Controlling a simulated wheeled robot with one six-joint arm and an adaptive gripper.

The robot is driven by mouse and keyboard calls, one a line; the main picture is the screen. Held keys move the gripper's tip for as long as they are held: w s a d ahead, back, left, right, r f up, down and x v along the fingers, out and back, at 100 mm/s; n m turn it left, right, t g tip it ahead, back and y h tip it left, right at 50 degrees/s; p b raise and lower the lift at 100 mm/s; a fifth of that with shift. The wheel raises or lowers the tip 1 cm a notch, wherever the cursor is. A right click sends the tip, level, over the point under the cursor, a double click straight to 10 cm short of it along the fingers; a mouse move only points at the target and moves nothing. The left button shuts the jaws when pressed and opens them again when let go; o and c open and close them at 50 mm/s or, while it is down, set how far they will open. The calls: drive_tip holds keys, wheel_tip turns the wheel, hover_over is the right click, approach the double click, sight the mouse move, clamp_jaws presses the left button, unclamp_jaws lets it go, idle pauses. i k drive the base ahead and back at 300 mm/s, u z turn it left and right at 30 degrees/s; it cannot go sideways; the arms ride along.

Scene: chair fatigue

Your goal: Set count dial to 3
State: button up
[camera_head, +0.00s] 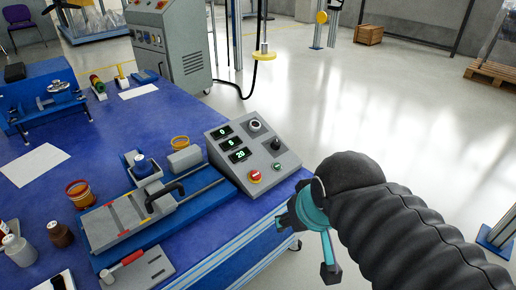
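A grey sloped control box (228,172) stands at the right edge of the blue table. Its face has three green-lit displays: the top reads 0, the middle looks like 6 or 8, the bottom reads 20. A round dial (255,125) with a pale rim sits beside the top display, and a dark knob (276,144) sits lower right. Labels are too small to read, so I cannot tell which is the count dial. My gripper (306,246), dark and teal, is right of and below the box, apart from both knobs. Its finger opening is unclear.
The box also has a red button (255,177) and a green button (278,167). A blue-railed fixture with a black handle (164,190) lies left of the box. Jars and tools cover the table (215,235) further left. Open floor lies to the right.

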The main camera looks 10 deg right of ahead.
sight(254, 126)
drive_tip(key=k, duration=1.25)
drive_tip(key=z, duration=0.75)
drive_tip(key=i, duration=1.35)
drive_tip(key=u, duration=0.6)
drive_tip(key=i, duration=0.5)
drive_tip(key=u, duration=0.5)
